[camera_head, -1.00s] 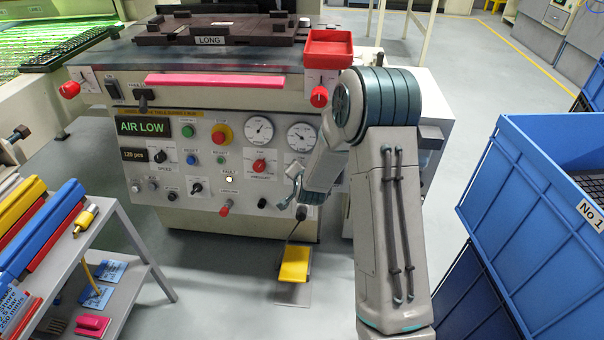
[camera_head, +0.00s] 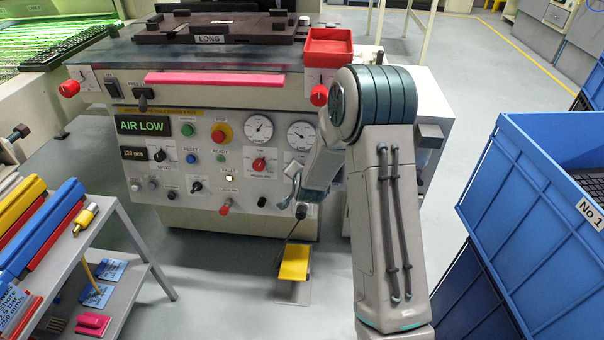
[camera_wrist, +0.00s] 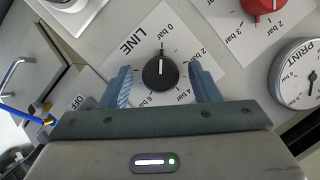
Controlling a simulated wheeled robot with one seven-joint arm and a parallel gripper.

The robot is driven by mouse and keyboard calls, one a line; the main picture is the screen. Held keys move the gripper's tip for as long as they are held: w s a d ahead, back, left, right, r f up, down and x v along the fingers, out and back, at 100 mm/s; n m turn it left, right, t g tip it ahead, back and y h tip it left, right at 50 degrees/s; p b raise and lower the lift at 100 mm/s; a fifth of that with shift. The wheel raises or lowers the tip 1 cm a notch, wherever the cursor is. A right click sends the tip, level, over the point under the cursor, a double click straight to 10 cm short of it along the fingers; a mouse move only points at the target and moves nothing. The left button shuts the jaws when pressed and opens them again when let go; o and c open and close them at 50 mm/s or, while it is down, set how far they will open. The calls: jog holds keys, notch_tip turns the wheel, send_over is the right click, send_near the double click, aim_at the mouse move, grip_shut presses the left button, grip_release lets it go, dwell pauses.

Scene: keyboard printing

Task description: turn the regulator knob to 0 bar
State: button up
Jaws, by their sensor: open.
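The black regulator knob (camera_wrist: 160,72) sits on a white LINE dial plate (camera_wrist: 128,70) marked in bar, in the wrist view. Its white pointer line points up in the picture, toward a tick beside the 0 bar label. My gripper (camera_wrist: 165,82) is open, with one blue finger on each side of the knob; gaps show between knob and fingers. In the head view my gripper (camera_head: 293,190) is at the lower right of the machine's control panel, and my arm hides the knob there.
A red knob (camera_wrist: 262,5) with its own bar scale and the PRINT gauge (camera_wrist: 306,76) lie close by. The panel (camera_head: 140,195) carries several other buttons and switches. A yellow pedal (camera_head: 294,262) is below. Blue crates (camera_head: 540,200) stand at the right, a shelf (camera_head: 130,240) at the left.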

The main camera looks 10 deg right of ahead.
jog(key=p+v, duration=0.3)
jog(key=v, duration=1.1)
